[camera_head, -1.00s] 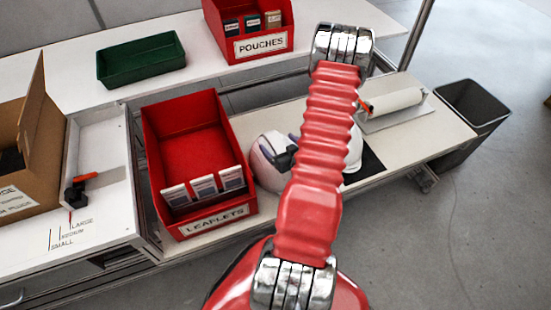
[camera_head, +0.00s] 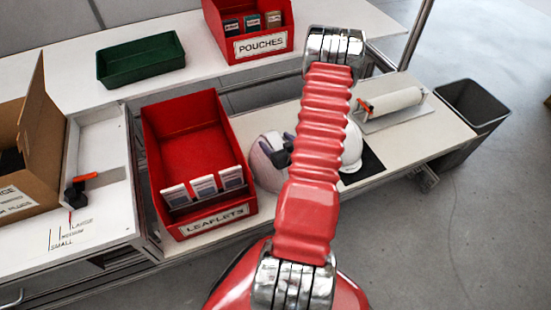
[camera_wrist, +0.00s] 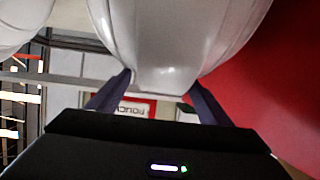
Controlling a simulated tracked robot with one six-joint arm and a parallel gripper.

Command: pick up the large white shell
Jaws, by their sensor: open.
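A white helmet shell (camera_head: 263,176) sits on the bench just right of the leaflets bin, partly hidden by my arm. My gripper (camera_head: 278,150) shows as a dark shape at its upper right side. In the wrist view the white shell (camera_wrist: 180,35) fills the top middle, and its narrow lower end reaches between my gripper's (camera_wrist: 163,82) two spread fingers. The fingers are open, one on each side of it; I cannot tell whether they touch it. Another white shell (camera_head: 353,150) stands right of my arm, and a white shell (camera_wrist: 18,22) shows at the wrist view's left edge.
The red leaflets bin (camera_head: 152,140) stands close left of the shell; a red surface (camera_wrist: 275,85) fills the wrist view's right. A white roll (camera_head: 390,102) lies on the bench's right. A grey waste bin (camera_head: 472,118) stands beyond the bench end.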

